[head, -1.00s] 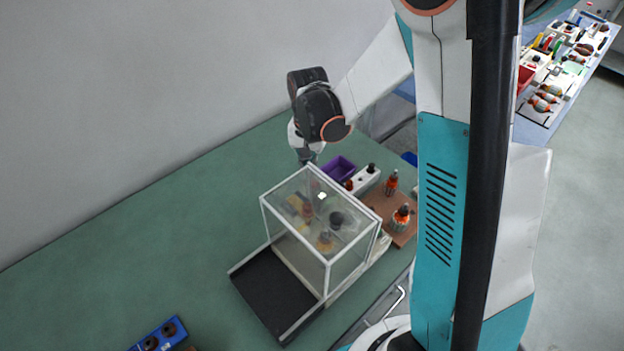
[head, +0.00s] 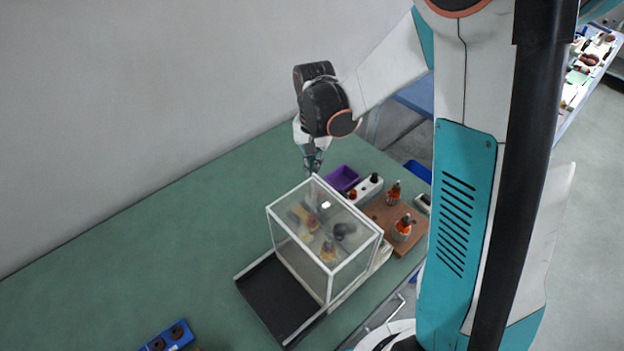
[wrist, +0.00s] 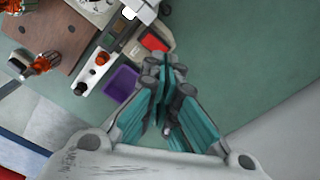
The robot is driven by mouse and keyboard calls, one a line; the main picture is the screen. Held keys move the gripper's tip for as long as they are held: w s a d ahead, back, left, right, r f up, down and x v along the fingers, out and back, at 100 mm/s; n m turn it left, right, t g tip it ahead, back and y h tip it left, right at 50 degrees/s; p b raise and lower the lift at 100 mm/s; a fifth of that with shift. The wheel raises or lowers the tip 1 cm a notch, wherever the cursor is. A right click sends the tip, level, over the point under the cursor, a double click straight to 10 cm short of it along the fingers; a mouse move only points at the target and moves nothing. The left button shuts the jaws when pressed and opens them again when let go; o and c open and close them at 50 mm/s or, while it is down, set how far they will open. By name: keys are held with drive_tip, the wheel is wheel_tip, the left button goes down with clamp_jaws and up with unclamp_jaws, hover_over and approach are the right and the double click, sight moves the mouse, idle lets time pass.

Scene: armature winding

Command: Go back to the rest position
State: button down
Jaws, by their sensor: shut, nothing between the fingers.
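My gripper (head: 313,164) is above the green table, just behind the glass-walled box, near its far corner in the head view. In the wrist view my gripper (wrist: 166,72) points down with its teal fingers together and nothing between them. The purple bin (head: 342,178) lies to the right of my gripper in the head view; it also shows in the wrist view (wrist: 121,84), beside the fingers. My gripper appears apart from the bin and the box.
The clear box (head: 322,235) with a white frame holds several small parts, with a black tray (head: 281,297) before it. A brown board (head: 385,236) carries orange-and-dark parts. A blue block (head: 172,336) lies at the front left. The left part of the green table (head: 130,250) is clear.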

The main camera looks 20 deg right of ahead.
drive_tip(key=s+r+n+t, duration=0.3)
drive_tip(key=s+r, duration=0.4)
drive_tip(key=r, duration=0.4)
drive_tip(key=s+r+n+t, duration=0.4)
drive_tip(key=s+r, duration=0.2)
drive_tip(key=s, duration=0.5)
drive_tip(key=f+b, duration=0.4)
drive_tip(key=f, duration=0.1)
drive_tip(key=shift+s+b, duration=0.2)
drive_tip(key=shift+b, duration=0.15)
